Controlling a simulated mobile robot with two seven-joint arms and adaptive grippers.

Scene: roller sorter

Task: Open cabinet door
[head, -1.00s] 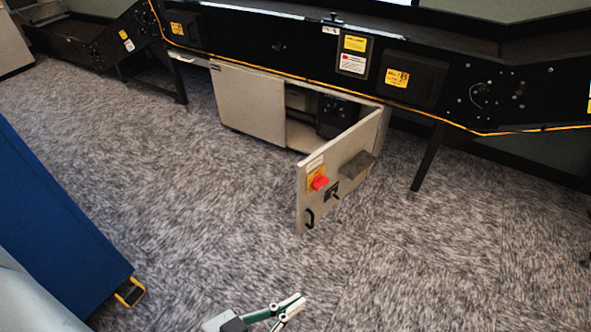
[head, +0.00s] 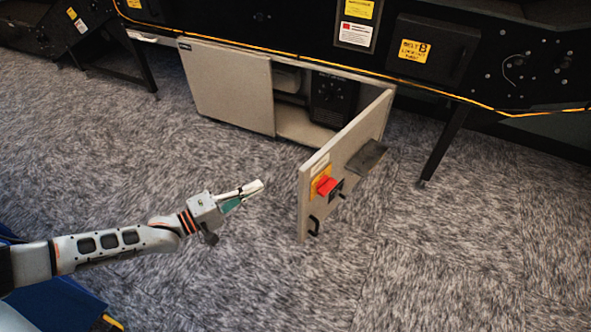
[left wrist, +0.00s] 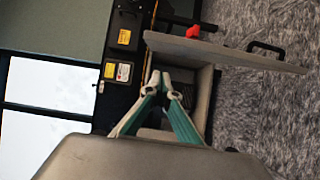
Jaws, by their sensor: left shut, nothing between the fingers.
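The cabinet (head: 228,88) is a pale beige box under the black conveyor. Its right door (head: 345,150) stands wide open, swung out toward me. The door carries a red switch (head: 327,186) on a yellow plate and a black handle (head: 314,226) low on its free edge. In the left wrist view the door (left wrist: 225,53) and handle (left wrist: 266,47) show beyond the fingers. My left gripper (head: 252,187) is shut and empty, left of the door's free edge and apart from it. It also shows in the left wrist view (left wrist: 155,84). My right gripper is not in view.
The black conveyor frame (head: 280,35) runs above the cabinet. A black support leg (head: 444,145) stands right of the door. A blue object (head: 55,303) with a yellow part lies at the lower left. The carpet (head: 440,260) in front and to the right is clear.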

